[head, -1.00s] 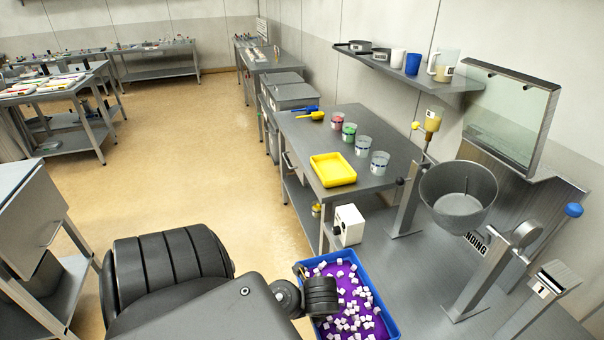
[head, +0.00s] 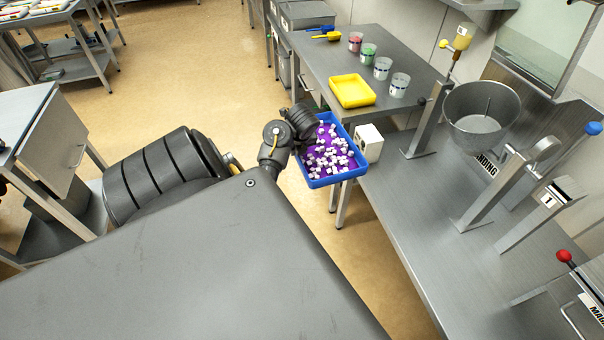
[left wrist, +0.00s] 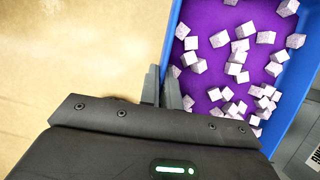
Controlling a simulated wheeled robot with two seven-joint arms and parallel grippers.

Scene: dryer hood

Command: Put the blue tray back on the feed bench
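The blue tray (head: 345,177) has a purple inside and holds several small white cubes (head: 330,148). It hangs level or nearly so beside the bench edges, partly over the floor. My left gripper (head: 306,124) is at its left rim. In the left wrist view, the two fingers (left wrist: 164,90) straddle the tray's blue wall (left wrist: 171,45) and look closed on it. The grey bench (head: 375,55) with a yellow tray (head: 352,91) stands beyond; I cannot tell whether it is the feed bench. My right gripper is out of view.
Several cups (head: 382,68) stand along the far bench's right side. A white box (head: 368,143) is close right of the blue tray. A nearer bench (head: 420,215) carries a grey bowl (head: 482,115) on stands. The far bench is bare in front of its cups and around the yellow tray.

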